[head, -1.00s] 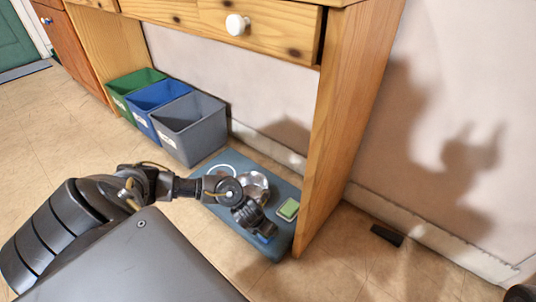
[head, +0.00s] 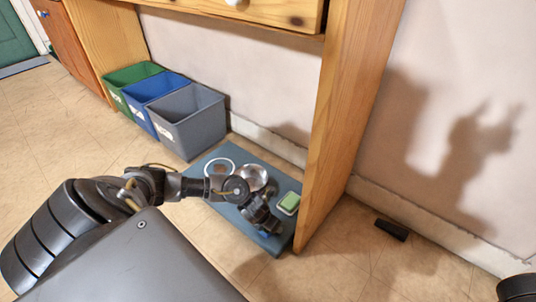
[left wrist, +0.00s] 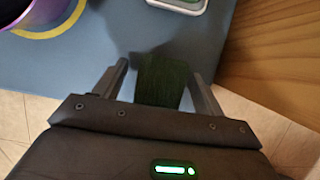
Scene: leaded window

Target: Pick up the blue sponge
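My left gripper (head: 268,224) is low over the front right of a blue-grey mat (head: 228,217) on the floor. In the left wrist view its two fingers (left wrist: 158,72) are apart, one on each side of a dark green-black block (left wrist: 161,82), with a gap showing at the left finger. The block lies in shadow, so I cannot tell whether it is the blue sponge. In the head view the gripper hides most of that spot. A green sponge (head: 289,201) sits in a pale dish to the right. My right gripper is not clearly visible.
A shiny metal bowl (head: 253,177) and a white ring-shaped item (head: 219,167) lie on the mat behind my gripper. A wooden desk panel (head: 340,120) stands close on the right. Green, blue and grey bins (head: 190,120) stand at the back left.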

